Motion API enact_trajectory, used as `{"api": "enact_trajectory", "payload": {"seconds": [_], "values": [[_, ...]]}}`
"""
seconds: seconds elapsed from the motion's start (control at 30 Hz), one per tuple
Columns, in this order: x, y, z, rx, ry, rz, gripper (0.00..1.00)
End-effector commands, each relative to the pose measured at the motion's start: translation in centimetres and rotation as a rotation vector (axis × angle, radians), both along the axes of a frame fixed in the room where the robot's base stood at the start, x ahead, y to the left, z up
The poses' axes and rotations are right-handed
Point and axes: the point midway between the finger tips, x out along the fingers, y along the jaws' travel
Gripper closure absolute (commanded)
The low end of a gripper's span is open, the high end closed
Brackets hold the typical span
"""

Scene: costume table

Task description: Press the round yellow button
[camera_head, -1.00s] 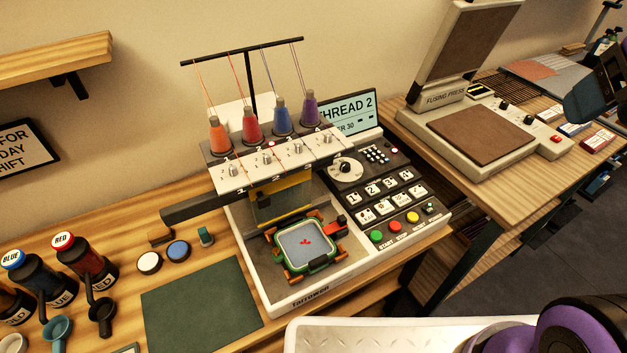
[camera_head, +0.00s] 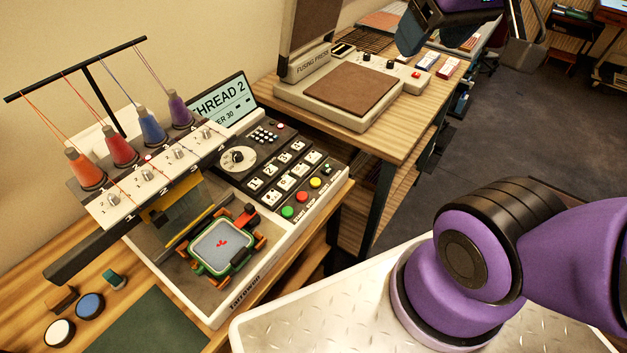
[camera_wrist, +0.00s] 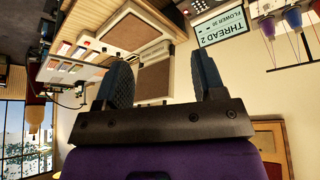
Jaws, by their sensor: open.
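The round yellow button (camera_head: 315,182) is on the front of the embroidery machine's control panel, in a row with a red button (camera_head: 301,197) and a green button (camera_head: 287,211). The embroidery machine (camera_head: 238,288) stands on the wooden table, and its screen (camera_head: 222,103) reads THREAD 2. My gripper (camera_wrist: 160,82) shows in the wrist view with two blue-grey fingers spread apart and nothing between them. It is well away from the yellow button, which I cannot make out in the wrist view.
A fusing press (camera_head: 303,94) stands on the table to the right of the machine, with a red button (camera_head: 416,75) of its own. Thread spools rise on the machine's left. My purple arm fills the lower right. Open floor (camera_head: 500,130) lies beyond.

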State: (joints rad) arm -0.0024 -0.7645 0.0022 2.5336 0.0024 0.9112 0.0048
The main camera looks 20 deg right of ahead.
Motion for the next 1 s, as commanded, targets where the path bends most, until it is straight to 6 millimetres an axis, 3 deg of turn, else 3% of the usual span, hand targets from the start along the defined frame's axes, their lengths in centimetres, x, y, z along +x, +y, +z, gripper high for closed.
{"api": "enact_trajectory", "payload": {"seconds": [0.37, 0.63, 1.0], "values": [[0.0, 0.0, 0.0, 0.0, 0.0, 0.0, 0.39], [0.0, 0.0, 0.0, 0.0, 0.0, 0.0, 1.0], [0.0, 0.0, 0.0, 0.0, 0.0, 0.0, 1.0]]}}
